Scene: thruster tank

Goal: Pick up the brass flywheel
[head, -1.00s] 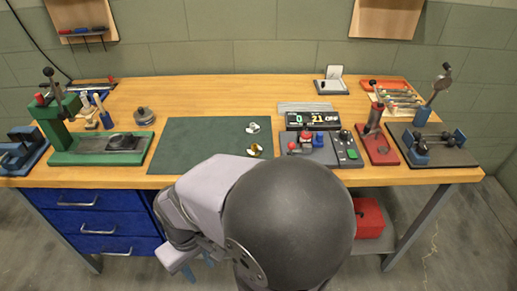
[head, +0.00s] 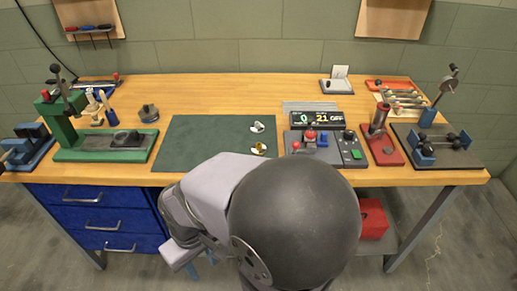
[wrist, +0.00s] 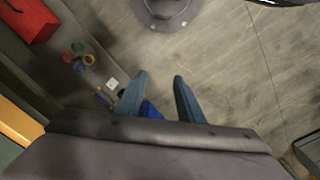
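The brass flywheel (head: 259,148) is a small gold-coloured piece on the dark green mat (head: 195,135), near its front right part. A similar silver-coloured piece (head: 257,127) lies just behind it. My gripper shows in the wrist view (wrist: 160,84) as two blue-grey fingers, spread apart. Nothing is clearly held at the fingertips; a blue patch shows between the fingers lower down, and I cannot tell what it is. My gripper hangs in front of and below the bench edge, away from the flywheel. In the head view my arm hides most of it.
The control panel (head: 313,148) with a display stands right of the mat. A green press (head: 105,145) is at the left, a red-based tool (head: 380,145) at the right. Under the bench are blue drawers (head: 95,218) and a red box (head: 372,218). Coloured rings (wrist: 75,55) lie on the lower shelf.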

